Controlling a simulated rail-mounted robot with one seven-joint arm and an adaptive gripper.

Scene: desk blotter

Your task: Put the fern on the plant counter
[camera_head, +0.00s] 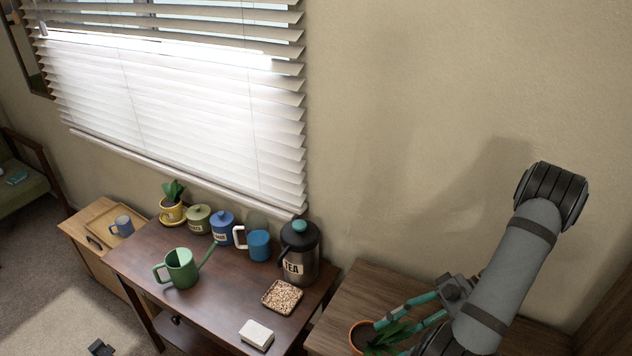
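A leafy green plant (383,338) in a terracotta pot (357,337) is at the bottom edge of the head view, at the brown wooden counter (375,285) on the right; its lower part is cut off. A second broad-leaved plant (174,190) in a yellow pot (172,213) stands at the back left of the dark wooden desk. I cannot tell for certain which plant is the fern. My gripper (392,328) has teal fingers that reach down-left to the terracotta pot. The fingers are spread apart at the leaves. Whether they touch the plant or pot is hidden.
The dark desk (140,260) holds a green watering can (181,268), olive and blue canisters (222,227), a blue jug (258,243), a tea canister (299,255), a square dish (282,297) and a white block (256,335). A low cabinet (95,225) carries a mug (123,226).

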